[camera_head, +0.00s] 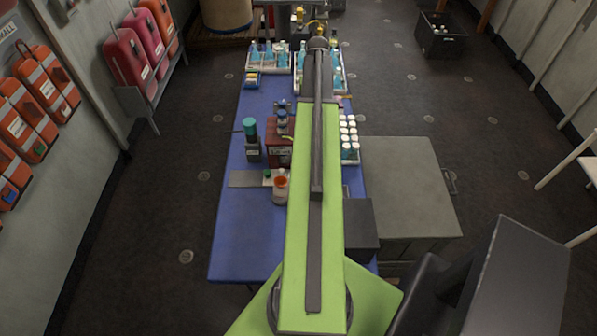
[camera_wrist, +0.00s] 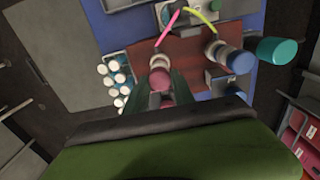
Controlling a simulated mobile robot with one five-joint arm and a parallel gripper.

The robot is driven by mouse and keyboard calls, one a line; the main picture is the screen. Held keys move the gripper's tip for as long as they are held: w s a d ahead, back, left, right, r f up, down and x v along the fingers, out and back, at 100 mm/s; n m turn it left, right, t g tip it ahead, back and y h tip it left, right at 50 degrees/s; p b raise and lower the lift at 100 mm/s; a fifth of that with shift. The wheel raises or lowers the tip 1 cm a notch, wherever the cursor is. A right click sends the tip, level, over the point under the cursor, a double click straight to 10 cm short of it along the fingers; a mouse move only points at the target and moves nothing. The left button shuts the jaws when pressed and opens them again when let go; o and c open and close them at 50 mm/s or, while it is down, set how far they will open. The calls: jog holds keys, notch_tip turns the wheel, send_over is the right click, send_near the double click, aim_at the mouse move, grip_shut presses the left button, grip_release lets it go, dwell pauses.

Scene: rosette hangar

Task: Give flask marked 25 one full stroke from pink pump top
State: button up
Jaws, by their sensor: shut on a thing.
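In the wrist view the pink pump top (camera_wrist: 159,82) sits between the two fingers of my gripper (camera_wrist: 160,92), which is shut on it. A pale collar shows just beyond it, and its pink spout (camera_wrist: 168,28) points away over the far edge of the red-brown pump box (camera_wrist: 188,60). The box also shows in the head view (camera_head: 280,157), partly behind my arm, which hides the pink pump and my gripper there. A small vessel (camera_wrist: 208,8) stands near the spout ends at the top of the wrist view. I cannot read a 25 on any flask.
Beside the pink pump stands a blue-topped pump (camera_wrist: 238,62) with a yellow-green spout. A teal-capped bottle (camera_head: 250,138) is left of the box. White-capped bottles (camera_head: 350,140) stand right of it. The blue table (camera_head: 240,240) is clear at its near end.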

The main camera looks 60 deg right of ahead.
jog(key=shift+w+r+p, duration=0.1)
jog(key=shift+r+p, duration=1.3)
jog(key=shift+r, duration=0.1)
jog(key=shift+f+b, duration=1.6)
jog(key=shift+r, duration=0.1)
jog(key=o, duration=1)
notch_tip(320, 180, up, 7)
jog(key=p, duration=0.7)
jog(key=shift+r, duration=0.1)
